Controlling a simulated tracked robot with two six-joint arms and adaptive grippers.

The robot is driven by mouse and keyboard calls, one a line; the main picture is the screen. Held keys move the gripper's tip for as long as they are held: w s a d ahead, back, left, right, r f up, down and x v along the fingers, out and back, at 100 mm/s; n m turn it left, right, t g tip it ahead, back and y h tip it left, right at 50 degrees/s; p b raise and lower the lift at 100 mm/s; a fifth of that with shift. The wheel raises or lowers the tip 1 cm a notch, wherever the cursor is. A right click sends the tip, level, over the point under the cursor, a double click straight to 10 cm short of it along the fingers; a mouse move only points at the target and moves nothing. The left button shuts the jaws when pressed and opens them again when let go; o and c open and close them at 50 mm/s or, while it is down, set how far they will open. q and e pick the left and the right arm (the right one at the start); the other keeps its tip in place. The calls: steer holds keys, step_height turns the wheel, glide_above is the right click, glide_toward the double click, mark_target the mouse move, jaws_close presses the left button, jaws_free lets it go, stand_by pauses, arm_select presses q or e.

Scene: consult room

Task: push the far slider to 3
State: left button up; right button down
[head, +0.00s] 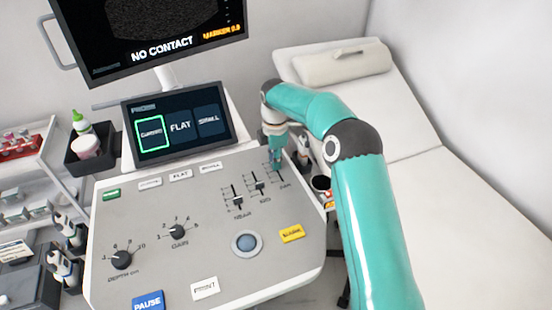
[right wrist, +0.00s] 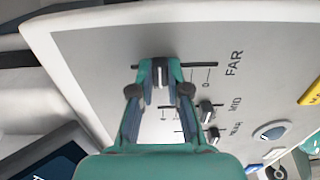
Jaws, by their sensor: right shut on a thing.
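The far slider's knob (right wrist: 160,69) is dark with a light stripe. It stands in its slot on the grey console panel (head: 150,215), away from the end marked 0, beside the FAR label. My right gripper (right wrist: 160,88) is shut on this knob, one finger on each side. In the head view the right gripper (head: 276,155) comes down over the far slider and hides most of it. The 3 mark is not readable. The mid slider (head: 257,183) and near slider (head: 237,197) stand beside it. My left gripper is not in view.
The panel also carries a gain knob (head: 177,232), a depth knob (head: 121,260), a trackball (head: 246,243) and a yellow button (head: 291,233). A touch screen (head: 176,124) rises behind it. A white couch (head: 440,175) stands to the right.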

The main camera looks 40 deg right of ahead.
steer(key=shift+w+d+f, duration=0.1)
steer(key=shift+w+d, duration=0.05)
steer(key=shift+w, duration=0.4)
steer(key=shift+a, duration=0.2)
steer(key=shift+s, duration=0.3)
steer(key=c, duration=1.5)
jaws_free()
steer(key=shift+r, duration=0.2)
steer(key=o, duration=0.4)
steer(key=shift+w+d+f, duration=0.1)
steer(key=shift+f, duration=0.05)
steer(key=shift+r, duration=0.2)
step_height(320, 180, up, 12)
steer(key=shift+f, duration=0.2)
